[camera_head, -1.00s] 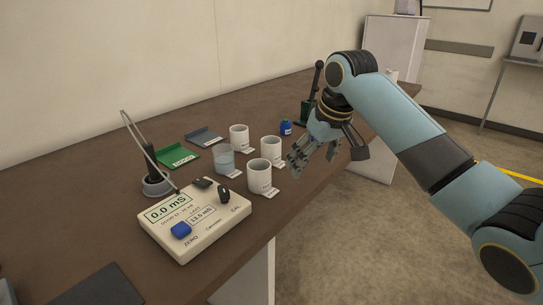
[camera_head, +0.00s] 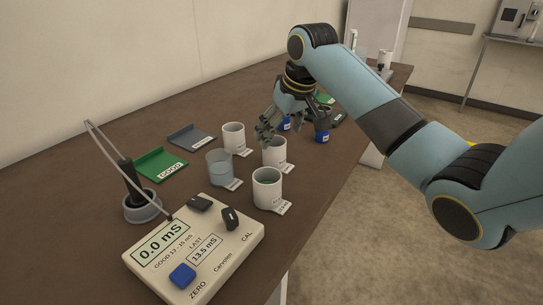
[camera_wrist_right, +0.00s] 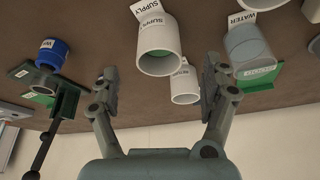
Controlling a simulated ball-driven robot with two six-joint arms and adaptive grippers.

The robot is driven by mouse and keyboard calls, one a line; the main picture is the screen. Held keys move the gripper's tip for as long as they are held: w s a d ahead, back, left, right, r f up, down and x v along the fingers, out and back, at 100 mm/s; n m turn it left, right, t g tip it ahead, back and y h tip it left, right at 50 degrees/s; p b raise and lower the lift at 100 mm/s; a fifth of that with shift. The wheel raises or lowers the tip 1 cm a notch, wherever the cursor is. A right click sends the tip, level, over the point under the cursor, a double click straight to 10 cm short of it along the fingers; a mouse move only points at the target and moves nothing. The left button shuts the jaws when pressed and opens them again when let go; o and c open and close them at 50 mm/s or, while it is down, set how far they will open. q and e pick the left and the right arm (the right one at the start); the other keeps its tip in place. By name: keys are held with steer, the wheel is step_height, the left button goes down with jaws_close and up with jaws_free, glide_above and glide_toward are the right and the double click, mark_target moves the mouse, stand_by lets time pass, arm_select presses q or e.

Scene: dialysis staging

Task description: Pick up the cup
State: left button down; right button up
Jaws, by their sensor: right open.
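Three white cups stand upright on the brown table: a front one (camera_head: 267,190), a middle one (camera_head: 275,153) and a back one (camera_head: 233,138). A translucent cup (camera_head: 219,165) stands to their left. My right gripper (camera_head: 292,130) is open just behind and above the middle cup, partly overlapping its view. In the right wrist view, a white cup (camera_wrist_right: 158,52) labelled SUPPLY lies in line with the gap between the open fingers (camera_wrist_right: 160,68), apart from both. Another white cup (camera_wrist_right: 185,87) shows behind it, and the translucent WATER cup (camera_wrist_right: 248,45) beyond the right finger. My left gripper is not in view.
A meter (camera_head: 195,250) sits in front, with a probe in a round stand (camera_head: 143,207) to its left. A green GOOD tray (camera_head: 160,165) and a grey tray (camera_head: 192,137) lie behind. Blue-capped items (camera_head: 322,137) stand by the gripper. The table's edge is close on the right.

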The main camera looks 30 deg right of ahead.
mark_target(276, 149)
steer(key=shift+x, duration=1.15)
steer(key=shift+w+f, duration=0.15)
steer(key=shift+f, duration=0.2)
steer(key=b+x, duration=0.1)
steer(key=x, duration=0.2)
steer(key=shift+f, duration=0.4)
steer(key=shift+w+f, duration=0.2)
steer(key=shift+f, duration=0.3)
steer(key=c, duration=1.3)
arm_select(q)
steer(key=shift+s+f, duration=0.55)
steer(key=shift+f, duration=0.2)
arm_select(e)
steer(key=shift+r, duration=0.1)
steer(key=shift+c, duration=0.2)
steer(key=shift+r, duration=0.15)
